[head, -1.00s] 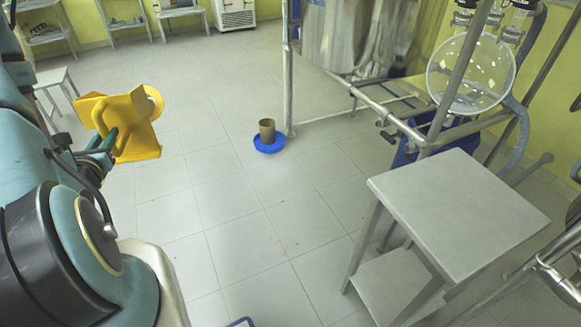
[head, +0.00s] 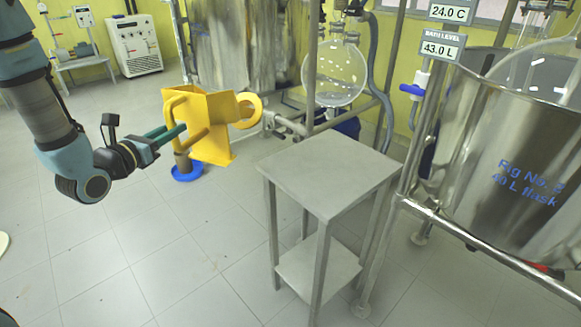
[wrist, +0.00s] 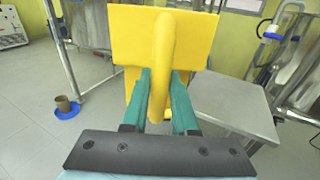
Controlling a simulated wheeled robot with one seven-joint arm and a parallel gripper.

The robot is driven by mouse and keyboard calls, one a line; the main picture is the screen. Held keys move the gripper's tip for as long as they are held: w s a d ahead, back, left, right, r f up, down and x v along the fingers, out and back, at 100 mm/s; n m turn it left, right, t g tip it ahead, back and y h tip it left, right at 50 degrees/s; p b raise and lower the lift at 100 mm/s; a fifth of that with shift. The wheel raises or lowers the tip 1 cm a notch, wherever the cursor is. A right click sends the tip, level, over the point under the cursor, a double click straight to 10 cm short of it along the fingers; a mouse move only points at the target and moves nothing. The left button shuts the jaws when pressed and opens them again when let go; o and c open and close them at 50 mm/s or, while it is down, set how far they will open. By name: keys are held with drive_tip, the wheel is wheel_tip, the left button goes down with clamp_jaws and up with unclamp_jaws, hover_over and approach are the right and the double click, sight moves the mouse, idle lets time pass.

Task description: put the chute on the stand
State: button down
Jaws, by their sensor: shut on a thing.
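The yellow chute (head: 206,108) hangs in the air in the head view, left of the grey stand (head: 330,172). My gripper (head: 180,134) is shut on the chute's handle. In the wrist view the green fingers (wrist: 164,98) close on either side of the curved yellow handle, with the chute's flat plate (wrist: 198,38) behind it. The stand is a small table with a bare top and a lower shelf. Its top also shows in the wrist view (wrist: 235,105), to the right of and beyond the chute. The chute is apart from the stand.
A brown pot on a blue dish (head: 187,172) sits on the floor behind the chute. A metal frame with a round glass flask (head: 334,72) stands behind the stand. A large steel vessel (head: 515,160) is close on the right. The floor front left is clear.

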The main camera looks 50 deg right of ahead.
drive_tip(key=s+d+r+m+g+h+b, duration=0.1)
drive_tip(key=s+d+r+m+g, duration=0.2)
drive_tip(key=s+d, duration=0.5)
drive_tip(key=s+d+r+m+g+b, duration=0.1)
drive_tip(key=s+d+m+g, duration=0.1)
drive_tip(key=s+d+g, duration=0.4)
wheel_tip(320, 180, down, 10)
drive_tip(key=s+d+t+p, duration=0.1)
drive_tip(key=p, duration=0.2)
drive_tip(key=shift+s+d+f+m, duration=0.2)
drive_tip(key=shift+s+d+m, duration=0.1)
drive_tip(key=c, duration=0.7)
unclamp_jaws()
drive_tip(key=shift+w+a+r+b, duration=0.15)
drive_tip(key=shift+a+b, duration=0.65)
drive_tip(key=shift+a, duration=1.2)
drive_tip(key=shift+w+a+b, duration=0.3)
drive_tip(key=shift+a+b, duration=0.5)
drive_tip(key=shift+a, duration=1.2)
drive_tip(key=shift+w+a+r+b, duration=0.15)
drive_tip(key=shift+a+b, duration=0.65)
drive_tip(key=shift+a, duration=1.2)
drive_tip(key=shift+f, duration=0.1)
